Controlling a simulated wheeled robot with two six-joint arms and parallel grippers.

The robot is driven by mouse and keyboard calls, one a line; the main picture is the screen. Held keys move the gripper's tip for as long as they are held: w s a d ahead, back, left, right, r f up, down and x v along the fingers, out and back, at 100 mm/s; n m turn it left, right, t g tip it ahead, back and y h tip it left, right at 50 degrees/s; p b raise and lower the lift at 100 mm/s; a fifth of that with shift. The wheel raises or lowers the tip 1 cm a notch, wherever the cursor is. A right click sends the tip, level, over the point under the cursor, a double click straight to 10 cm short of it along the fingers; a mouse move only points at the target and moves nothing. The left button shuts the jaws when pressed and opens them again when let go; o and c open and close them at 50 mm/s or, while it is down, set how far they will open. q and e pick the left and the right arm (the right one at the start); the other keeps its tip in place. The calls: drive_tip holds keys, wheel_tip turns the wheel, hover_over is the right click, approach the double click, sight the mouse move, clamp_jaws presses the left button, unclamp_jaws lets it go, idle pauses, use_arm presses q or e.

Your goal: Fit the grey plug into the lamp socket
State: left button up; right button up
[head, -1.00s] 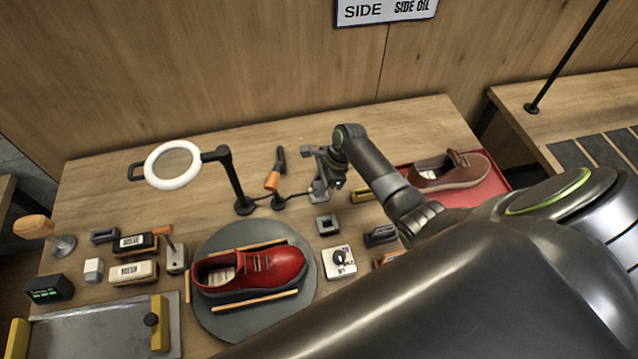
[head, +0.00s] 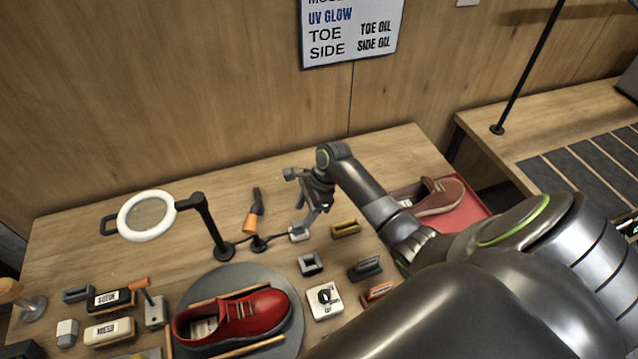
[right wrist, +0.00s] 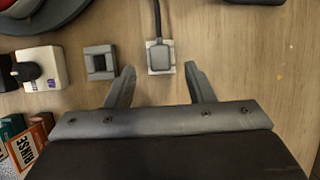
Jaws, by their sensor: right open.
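The grey plug (right wrist: 160,57) sits on a small pale square piece on the table, its dark cable running away from me. It is partly hidden in the head view (head: 298,233). My right gripper (right wrist: 160,68) is open and empty, its fingertips on either side of the plug and apart from it. In the head view the right gripper (head: 304,199) is tilted above the plug. A small grey square block with a dark opening (right wrist: 100,62), which looks like the socket, lies just left of the plug; it also shows in the head view (head: 310,263). My left gripper is not in view.
The ring lamp (head: 148,215) stands left, its cable passing a small black base. A red shoe (head: 235,315) lies on a round grey turntable. A white block with a black knob (head: 324,301), a yellow holder (head: 345,228) and a dark holder (head: 366,268) are near the socket.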

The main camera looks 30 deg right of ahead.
drive_tip(key=b+v, duration=0.1)
drive_tip(key=v, duration=1)
drive_tip(key=shift+r, duration=0.25)
drive_tip(key=shift+d+f, duration=0.1)
drive_tip(key=shift+d, duration=0.05)
